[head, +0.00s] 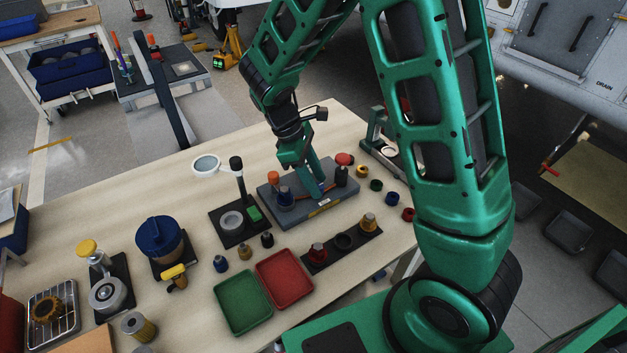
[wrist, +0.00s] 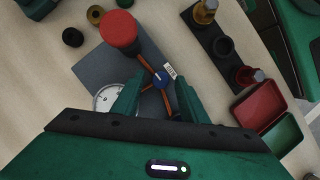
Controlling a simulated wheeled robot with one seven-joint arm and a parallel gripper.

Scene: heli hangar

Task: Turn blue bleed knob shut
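A large red knob (wrist: 119,29) stands on the plate, and a white dial gauge (wrist: 113,97) is partly hidden by my gripper. In the head view, a black strip with fittings (head: 343,243), a red tray (head: 285,278) and a green tray (head: 243,301) lie in front.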

